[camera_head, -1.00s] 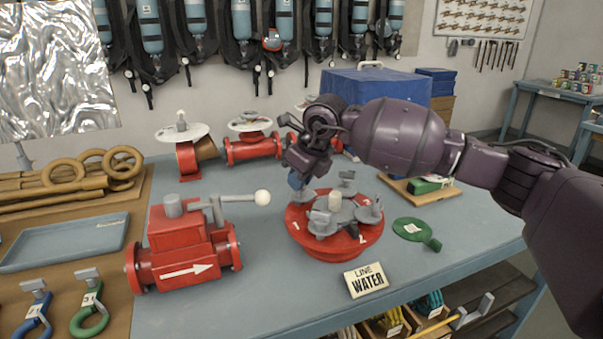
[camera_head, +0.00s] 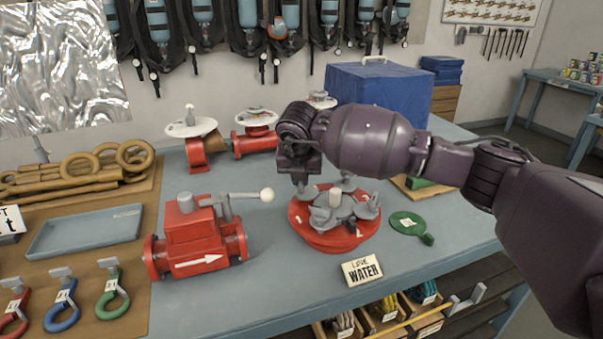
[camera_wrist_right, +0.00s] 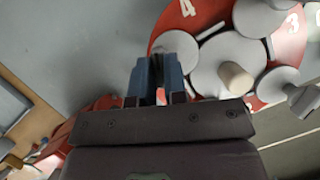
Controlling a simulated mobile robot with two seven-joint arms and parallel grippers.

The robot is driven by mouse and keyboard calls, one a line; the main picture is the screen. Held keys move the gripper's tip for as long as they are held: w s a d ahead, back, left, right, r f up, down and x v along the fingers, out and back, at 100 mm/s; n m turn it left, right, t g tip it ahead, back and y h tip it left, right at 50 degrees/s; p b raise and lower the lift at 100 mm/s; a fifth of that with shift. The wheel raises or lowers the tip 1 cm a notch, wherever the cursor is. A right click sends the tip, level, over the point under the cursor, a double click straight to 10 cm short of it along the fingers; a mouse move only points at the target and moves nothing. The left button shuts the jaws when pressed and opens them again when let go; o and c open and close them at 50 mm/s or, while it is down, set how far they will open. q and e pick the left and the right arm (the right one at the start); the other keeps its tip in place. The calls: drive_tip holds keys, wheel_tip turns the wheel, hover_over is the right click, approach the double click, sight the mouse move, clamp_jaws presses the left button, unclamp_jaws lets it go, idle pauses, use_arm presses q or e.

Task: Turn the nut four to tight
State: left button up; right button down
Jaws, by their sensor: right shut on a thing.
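A round red flange (camera_head: 327,240) lies on the blue-grey bench, with a grey cover and a pale central stub (camera_head: 335,197). Several grey nuts with wing tabs sit around its rim beside white numbers. My right gripper (camera_head: 301,188) points down at the flange's far-left edge. In the wrist view its blue fingers (camera_wrist_right: 158,72) are shut at a grey nut (camera_wrist_right: 178,45) beside the number 4 (camera_wrist_right: 187,8). The fingers partly hide this nut, so its tightness cannot be told. My left gripper is not in view.
A red valve (camera_head: 195,243) with a lever stands left of the flange. A green paddle-shaped tag (camera_head: 410,224) lies to the right and a LINE WATER sign (camera_head: 362,270) in front. Red valves with pale handwheels (camera_head: 255,133) stand behind. Bare bench lies between valve and flange.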

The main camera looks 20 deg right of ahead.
drive_tip(key=shift+r+m+g+h, duration=0.1)
drive_tip(key=shift+m+g+h, duration=0.3)
drive_tip(key=shift+m, duration=1.2)
drive_tip(key=c, duration=1.2)
unclamp_jaws()
drive_tip(key=shift+o, duration=0.2)
drive_tip(key=shift+a, duration=0.1)
